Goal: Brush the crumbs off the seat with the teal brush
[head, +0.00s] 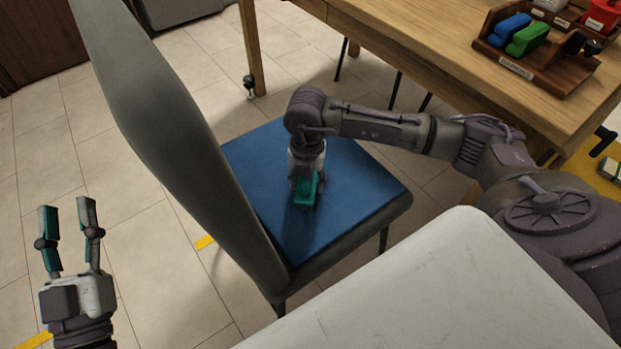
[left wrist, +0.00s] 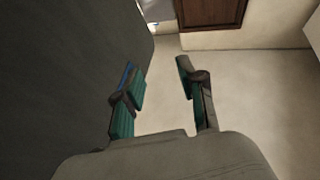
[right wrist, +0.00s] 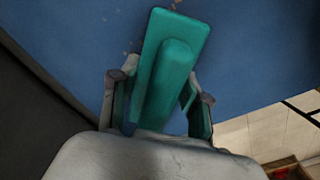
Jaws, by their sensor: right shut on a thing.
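The chair's blue seat (head: 352,192) lies in the middle of the head view and fills much of the right wrist view (right wrist: 262,55). The teal brush (right wrist: 172,62) is between the fingers of my right gripper (right wrist: 160,98), which is shut on it. In the head view the brush (head: 305,191) is low over the seat, under my right gripper (head: 307,172); I cannot tell if it touches. A few small pale crumbs (right wrist: 129,50) show beside the brush in the right wrist view. My left gripper (head: 67,225) is open and empty, left of the chair; it also shows in the left wrist view (left wrist: 160,85).
The grey chair back (head: 180,140) rises between my left gripper and the seat. Tiled floor is free at left.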

